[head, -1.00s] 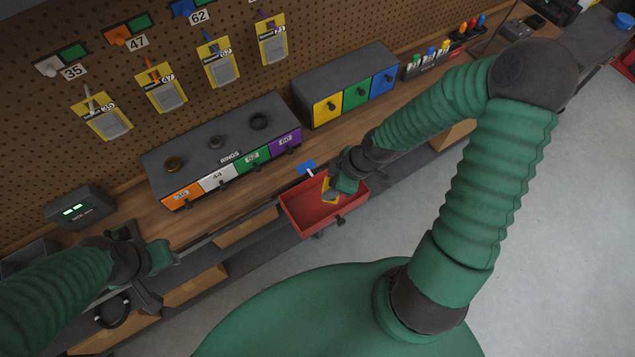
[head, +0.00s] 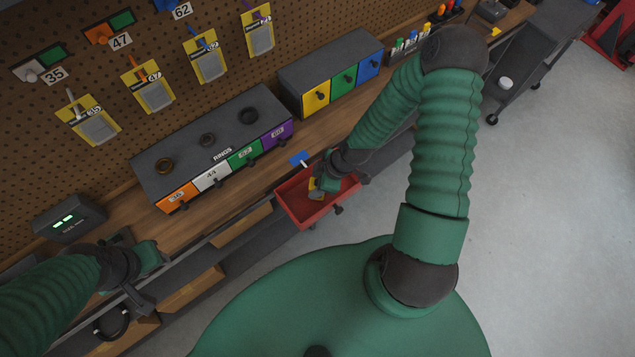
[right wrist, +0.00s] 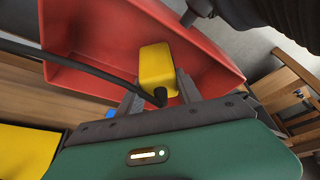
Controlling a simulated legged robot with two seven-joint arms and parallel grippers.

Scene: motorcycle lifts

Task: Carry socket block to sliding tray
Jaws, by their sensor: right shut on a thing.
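A yellow block (right wrist: 157,66), which I take for the socket block, is between the fingers of my right gripper (right wrist: 158,95) in the right wrist view. A black stem or cable crosses its near end. In the head view the block shows only as a small yellow patch (head: 315,187) beside my right gripper (head: 322,182). The red tray (head: 306,217), which I take for the sliding tray, juts from the bench front. The block is over or inside it; contact with its floor cannot be told. My left gripper (head: 127,242) is low at the left; its fingers are unclear.
A grey rings rack (head: 185,150) and a unit with yellow, green and blue drawers (head: 335,75) stand on the bench behind the tray. A blue piece (head: 299,158) lies by the tray's back edge.

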